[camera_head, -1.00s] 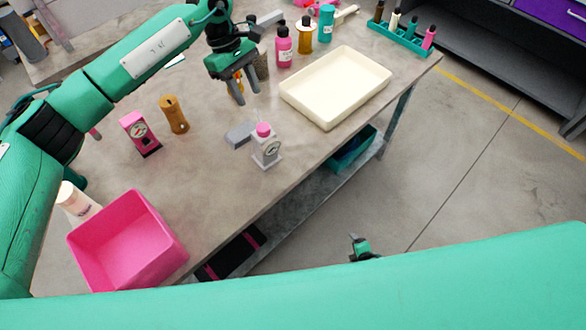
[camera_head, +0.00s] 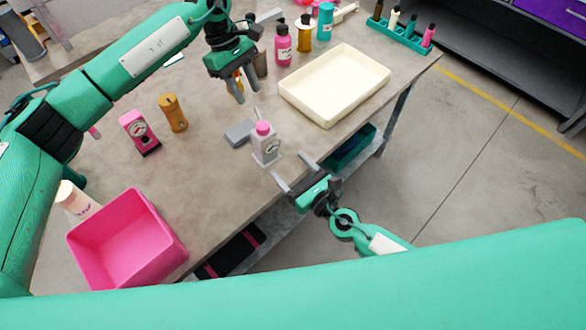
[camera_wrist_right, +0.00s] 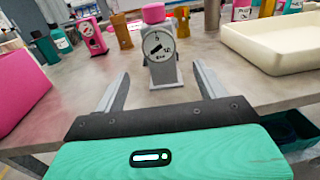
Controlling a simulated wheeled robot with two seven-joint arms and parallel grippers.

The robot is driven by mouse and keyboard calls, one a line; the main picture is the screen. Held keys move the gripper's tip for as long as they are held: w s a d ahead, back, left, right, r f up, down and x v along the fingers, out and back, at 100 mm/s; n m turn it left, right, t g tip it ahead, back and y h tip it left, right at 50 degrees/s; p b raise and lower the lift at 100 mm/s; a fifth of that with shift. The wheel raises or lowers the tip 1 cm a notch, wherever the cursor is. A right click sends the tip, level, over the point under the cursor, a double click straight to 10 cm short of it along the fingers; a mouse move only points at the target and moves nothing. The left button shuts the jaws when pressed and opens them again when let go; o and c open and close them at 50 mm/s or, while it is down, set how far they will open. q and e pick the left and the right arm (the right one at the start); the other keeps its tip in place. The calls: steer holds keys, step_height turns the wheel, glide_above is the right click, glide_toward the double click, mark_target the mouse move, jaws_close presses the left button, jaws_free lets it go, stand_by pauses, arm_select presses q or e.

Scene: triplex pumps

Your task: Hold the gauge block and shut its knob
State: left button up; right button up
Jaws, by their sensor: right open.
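The gauge block (camera_head: 266,150) is a pale grey upright body with a round dial and a pink knob (camera_head: 263,128) on top. It stands upright on the table near the front edge. My left gripper (camera_head: 247,95) points down, open and empty, behind the block.
A grey flat block (camera_head: 239,132) lies just left of the gauge block. A pink gauge block (camera_head: 139,132) and a mustard-coloured part (camera_head: 173,113) stand further left. A cream tray (camera_head: 300,110) lies to the right, a pink bin (camera_head: 150,270) at front left. Bottles (camera_head: 283,46) stand behind.

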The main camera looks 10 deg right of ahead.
mark_target(261, 137)
steer(key=shift+w+a+r, duration=0.15)
steer(key=shift+w+a, duration=0.1)
steer(key=shift+w, duration=0.1)
steer(key=x, duration=1.3)
steer(key=shift+s, duration=0.1)
steer(key=shift+c, duration=0.2)
